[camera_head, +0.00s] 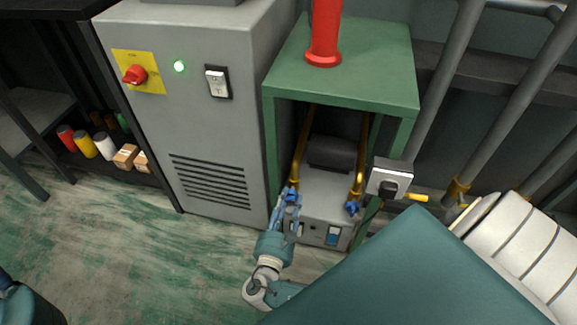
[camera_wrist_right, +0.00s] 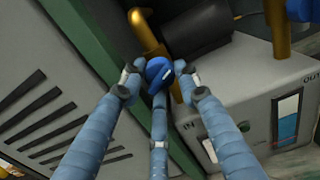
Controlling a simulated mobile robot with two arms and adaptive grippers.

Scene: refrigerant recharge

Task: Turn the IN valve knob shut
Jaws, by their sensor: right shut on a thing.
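The grey recovery unit (camera_head: 335,195) sits under the green stand. It also shows in the right wrist view (camera_wrist_right: 235,95), marked IN on its left and OUT on its right. The blue IN valve knob (camera_wrist_right: 158,70) is on the brass pipe at the IN side. My right gripper (camera_wrist_right: 160,80) is shut on this knob, with its blue fingers around it. In the head view my right gripper (camera_head: 290,197) reaches up to the unit's left front corner and largely hides the knob. The blue OUT knob (camera_head: 352,208) stands free at right. My left gripper is not in view.
A grey cabinet (camera_head: 212,120) with a vent, a red rotary switch (camera_head: 135,75) and a green light (camera_head: 179,66) stands at left. The green stand (camera_head: 345,75) carries a red cylinder (camera_head: 325,35). A grey socket box (camera_head: 388,178) is at right.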

